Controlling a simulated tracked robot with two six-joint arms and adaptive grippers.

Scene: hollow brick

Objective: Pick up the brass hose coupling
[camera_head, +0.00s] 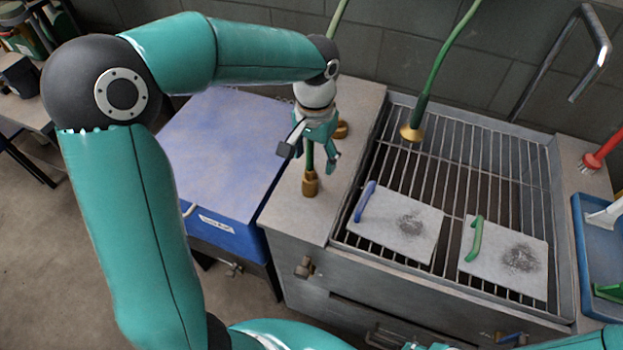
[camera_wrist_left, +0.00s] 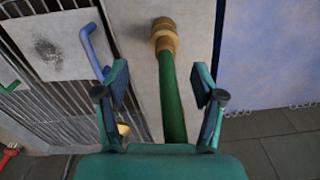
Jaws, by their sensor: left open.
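A brass hose coupling (camera_head: 310,184) sits on the grey ledge left of the sink, at the end of a green hose. In the left wrist view the coupling (camera_wrist_left: 165,36) is at the top centre, and its green hose (camera_wrist_left: 171,95) runs down between the fingers. My left gripper (camera_head: 308,156) is open just above the coupling, with one finger on each side of the hose in the left wrist view (camera_wrist_left: 161,80).
A second green hose with a brass end (camera_head: 411,133) hangs over the grated sink (camera_head: 455,160). Two grey slabs, with a blue handle (camera_head: 365,201) and a green handle (camera_head: 474,239), lie on the grate. A blue box (camera_head: 222,150) stands left of the ledge.

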